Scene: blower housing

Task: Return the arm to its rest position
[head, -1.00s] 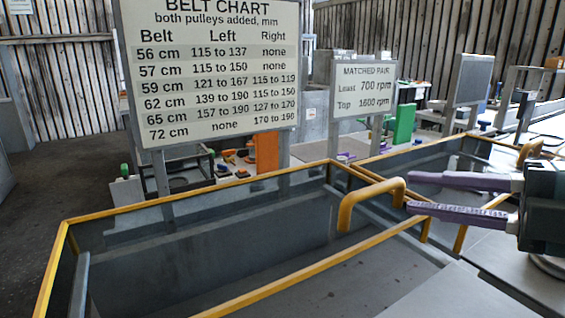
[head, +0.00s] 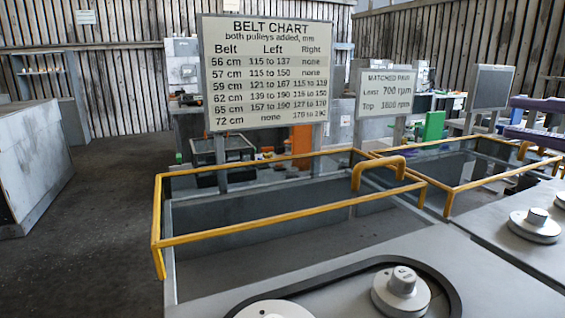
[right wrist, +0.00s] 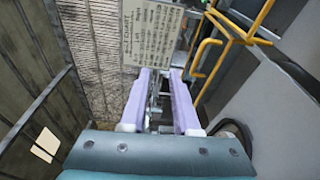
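My right gripper (head: 511,117) is at the right edge of the head view, with its two purple fingers pointing left and set apart. Nothing shows between them, and the rest of the hand is cut off by the frame. In the right wrist view the same gripper (right wrist: 161,72) has its fingers apart and empty, with the belt chart board (right wrist: 152,35) beyond the tips. My left gripper shows in neither view.
The belt chart (head: 265,75) and a matched pair sign (head: 385,92) stand behind a yellow-railed guard (head: 290,215). Pulleys (head: 400,291) and a black belt (head: 447,285) lie on the grey housing top in front. Open floor (head: 95,235) lies to the left.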

